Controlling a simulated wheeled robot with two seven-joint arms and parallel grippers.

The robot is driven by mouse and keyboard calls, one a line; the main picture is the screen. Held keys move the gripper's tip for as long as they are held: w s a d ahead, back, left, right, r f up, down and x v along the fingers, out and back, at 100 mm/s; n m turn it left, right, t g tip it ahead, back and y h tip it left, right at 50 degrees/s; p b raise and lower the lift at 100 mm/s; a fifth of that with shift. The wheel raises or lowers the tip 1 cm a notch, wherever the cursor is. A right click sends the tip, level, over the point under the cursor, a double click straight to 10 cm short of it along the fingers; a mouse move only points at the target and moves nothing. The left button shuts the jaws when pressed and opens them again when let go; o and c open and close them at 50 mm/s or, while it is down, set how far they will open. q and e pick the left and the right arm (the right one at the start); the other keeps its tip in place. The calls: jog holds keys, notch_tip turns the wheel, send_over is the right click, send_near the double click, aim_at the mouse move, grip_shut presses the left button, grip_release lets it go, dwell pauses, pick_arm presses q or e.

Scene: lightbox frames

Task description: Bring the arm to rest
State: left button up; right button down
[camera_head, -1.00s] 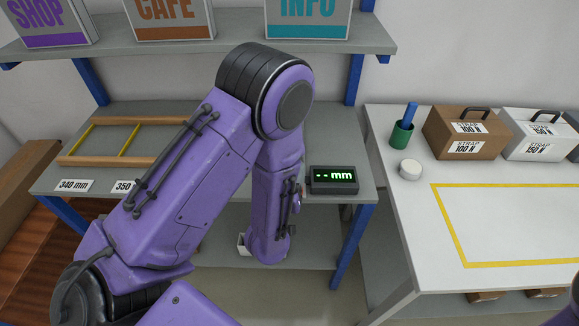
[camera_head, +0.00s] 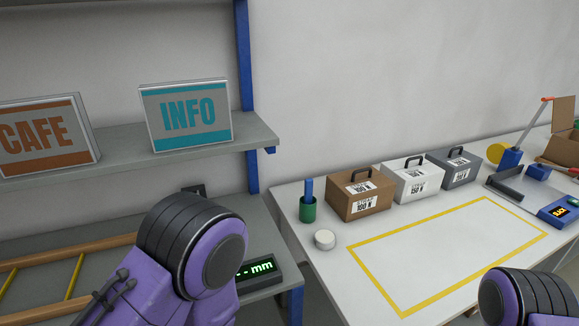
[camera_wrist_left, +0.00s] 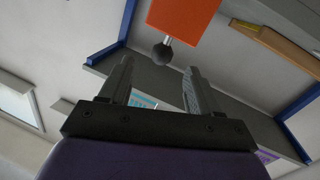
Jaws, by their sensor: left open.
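My left arm, purple with a black elbow joint, rises at the lower left of the head view in front of the shelf unit. Its gripper is outside the head view. In the left wrist view my left gripper (camera_wrist_left: 158,85) is open, its two dark fingers apart with nothing between them. Past the fingertips an orange block-like thing with a dark round knob (camera_wrist_left: 162,52) shows; I cannot tell what it is. Part of my right arm shows at the lower right of the head view, and its gripper is out of view.
The shelf (camera_head: 115,153) holds a CAFE sign (camera_head: 42,137) and an INFO sign (camera_head: 186,117). A display reading mm (camera_head: 262,269) stands by my left arm. The white table (camera_head: 330,283) carries cases, including a brown one (camera_head: 360,200), a green cup (camera_head: 308,210) and a white round thing (camera_head: 324,239). Its yellow-outlined area is clear.

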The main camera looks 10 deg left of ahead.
pick_arm(q)
jog(key=s+f+m+g+h+b, duration=0.1)
jog(key=s+f+g+h+b, duration=0.2)
jog(key=f+g, duration=0.8)
jog(key=s+a+f+g+b, duration=0.1)
jog(key=s+a+f, duration=0.1)
jog(key=s+f, duration=0.5)
jog(key=s+a+f+n+g+b, duration=0.1)
jog(key=s+a+f, duration=0.2)
jog(key=s+f, duration=0.5)
jog(key=shift+s+a+f+n+y, duration=0.15)
jog(key=shift+a+f+n+y, duration=0.2)
jog(key=shift+f, duration=0.55)
